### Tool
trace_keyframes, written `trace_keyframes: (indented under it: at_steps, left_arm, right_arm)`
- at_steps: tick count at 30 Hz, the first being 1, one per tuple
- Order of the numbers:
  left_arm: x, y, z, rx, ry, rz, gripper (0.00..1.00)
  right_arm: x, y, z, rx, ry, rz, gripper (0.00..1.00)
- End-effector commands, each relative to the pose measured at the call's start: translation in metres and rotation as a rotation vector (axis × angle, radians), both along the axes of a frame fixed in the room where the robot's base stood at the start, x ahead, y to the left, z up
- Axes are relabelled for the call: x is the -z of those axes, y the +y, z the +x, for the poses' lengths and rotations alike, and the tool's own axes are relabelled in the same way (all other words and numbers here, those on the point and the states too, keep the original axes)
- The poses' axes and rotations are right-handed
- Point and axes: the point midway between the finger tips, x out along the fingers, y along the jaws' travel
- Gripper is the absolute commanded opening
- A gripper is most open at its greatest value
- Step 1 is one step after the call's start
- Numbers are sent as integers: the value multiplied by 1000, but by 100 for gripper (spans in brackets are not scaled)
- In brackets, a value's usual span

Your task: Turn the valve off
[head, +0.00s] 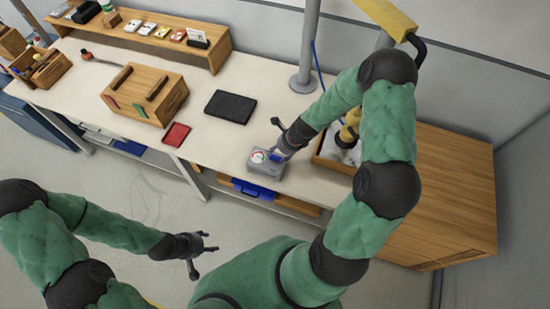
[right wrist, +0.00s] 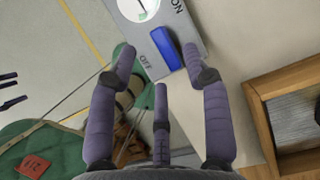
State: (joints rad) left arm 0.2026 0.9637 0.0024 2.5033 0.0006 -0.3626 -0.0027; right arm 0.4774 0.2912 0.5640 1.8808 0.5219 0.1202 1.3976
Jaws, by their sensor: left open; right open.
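The valve is a grey box (head: 265,170) at the front edge of the table, with a round gauge and a blue handle. In the right wrist view the box (right wrist: 193,45) carries the blue handle (right wrist: 166,48), the white gauge (right wrist: 139,8) and the words ON and OFF. The handle lies along the box's face between the two words. My right gripper (head: 277,148) is at the box; in the right wrist view its open fingers (right wrist: 160,68) point at the handle, with no clear contact. My left gripper (head: 204,250) is open and empty, away from the table over the floor.
A wooden box (head: 145,95), a red pad (head: 176,134) and a black pad (head: 230,107) lie on the table left of the valve. A metal post (head: 307,45) stands behind it. A wooden tray (head: 328,160) is to its right.

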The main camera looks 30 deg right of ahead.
Motion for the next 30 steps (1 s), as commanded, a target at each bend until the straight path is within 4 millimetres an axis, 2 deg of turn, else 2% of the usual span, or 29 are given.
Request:
trace_keyframes:
  at_steps: [1,7,20,21,24,26,30]
  left_arm:
    - [7,0,0,0,0,0,56]
    - [15,0,0,0,0,0,56]
    - [17,0,0,0,0,0,56]
    - [17,0,0,0,0,0,56]
    - [17,0,0,0,0,0,56]
    - [17,0,0,0,0,0,56]
    - [17,0,0,0,0,0,56]
  right_arm:
    - [11,2,3,-1,0,0,49]
    - [33,9,10,-2,0,0,49]
    - [39,11,13,-1,-1,-1,49]
    - [39,11,13,-1,-1,-1,43]
    - [39,11,13,-1,-1,-1,15]
    - [39,11,13,-1,-1,-1,0]
    - [39,11,13,-1,-1,-1,0]
